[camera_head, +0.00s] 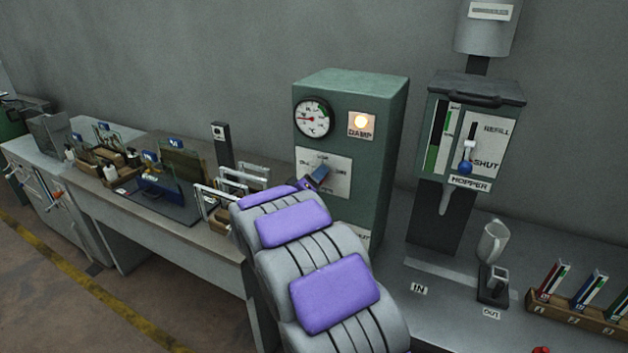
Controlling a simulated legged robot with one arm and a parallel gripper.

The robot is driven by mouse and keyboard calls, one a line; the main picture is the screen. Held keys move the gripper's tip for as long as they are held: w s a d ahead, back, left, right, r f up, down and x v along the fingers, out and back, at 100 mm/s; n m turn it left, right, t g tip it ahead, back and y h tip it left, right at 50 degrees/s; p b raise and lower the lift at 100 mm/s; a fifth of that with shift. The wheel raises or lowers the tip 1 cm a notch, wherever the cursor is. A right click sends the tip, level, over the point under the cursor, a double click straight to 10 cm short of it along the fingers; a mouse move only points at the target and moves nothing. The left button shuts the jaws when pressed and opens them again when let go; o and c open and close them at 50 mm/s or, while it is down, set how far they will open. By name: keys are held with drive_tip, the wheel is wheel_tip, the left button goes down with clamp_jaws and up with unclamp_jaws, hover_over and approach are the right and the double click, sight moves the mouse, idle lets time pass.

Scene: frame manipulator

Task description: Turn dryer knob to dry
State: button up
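My grey arm with purple pads reaches up from the bottom toward the plate. Its far end, my gripper (304,184), is close to the knob at its lower left. The arm hides most of the gripper, and I cannot tell whether it touches the knob.
A hopper (481,140) with a blue-knobbed lever (465,168) stands right of the dryer. Metal frames (240,181) stand on the bench just left of my arm.

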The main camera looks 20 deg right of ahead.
drive_tip(key=c, duration=0.8)
